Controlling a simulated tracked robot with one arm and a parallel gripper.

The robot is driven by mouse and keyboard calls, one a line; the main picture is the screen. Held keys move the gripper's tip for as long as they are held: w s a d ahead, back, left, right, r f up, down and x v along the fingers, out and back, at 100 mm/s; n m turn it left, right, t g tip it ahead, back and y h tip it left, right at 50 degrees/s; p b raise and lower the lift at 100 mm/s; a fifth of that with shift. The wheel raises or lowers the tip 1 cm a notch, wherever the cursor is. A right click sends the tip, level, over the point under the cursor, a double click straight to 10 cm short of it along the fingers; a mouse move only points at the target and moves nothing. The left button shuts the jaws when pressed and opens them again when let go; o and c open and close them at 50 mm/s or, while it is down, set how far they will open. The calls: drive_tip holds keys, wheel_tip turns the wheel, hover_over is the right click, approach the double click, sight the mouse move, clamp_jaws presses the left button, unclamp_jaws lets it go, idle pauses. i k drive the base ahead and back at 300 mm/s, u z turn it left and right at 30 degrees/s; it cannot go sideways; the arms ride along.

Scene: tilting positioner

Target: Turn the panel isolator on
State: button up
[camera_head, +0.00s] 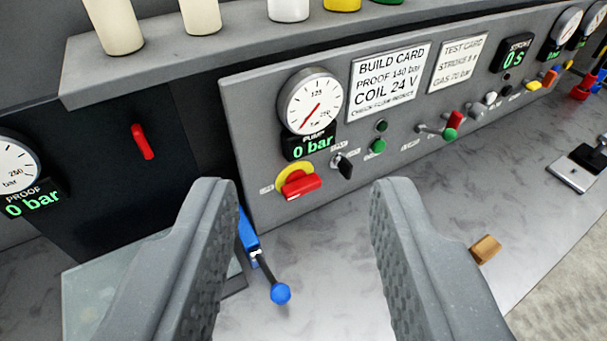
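The panel isolator, a red rotary handle (301,185) on a yellow plate (281,176), is at the lower left of the grey control panel (262,130). Its handle lies close to horizontal, tilted slightly along the panel. My gripper (300,190) is open and empty, with its two grey fingers spread wide in the foreground. The isolator appears in the gap between the fingertips, farther off, and nothing touches it. The small labels beside it are too blurred to read.
A pump gauge (310,101) above reads 0 bar. A black key switch (344,164) and a green button (378,146) sit right of the isolator. A blue lever (264,262) stands near the left finger. A brown block (485,249) lies on the bench at right.

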sight(298, 183)
drive_tip(key=z, duration=0.85)
drive_tip(key=k, duration=0.8)
drive_tip(key=u, duration=0.7)
drive_tip(key=i, duration=1)
drive_tip(key=z, duration=0.05)
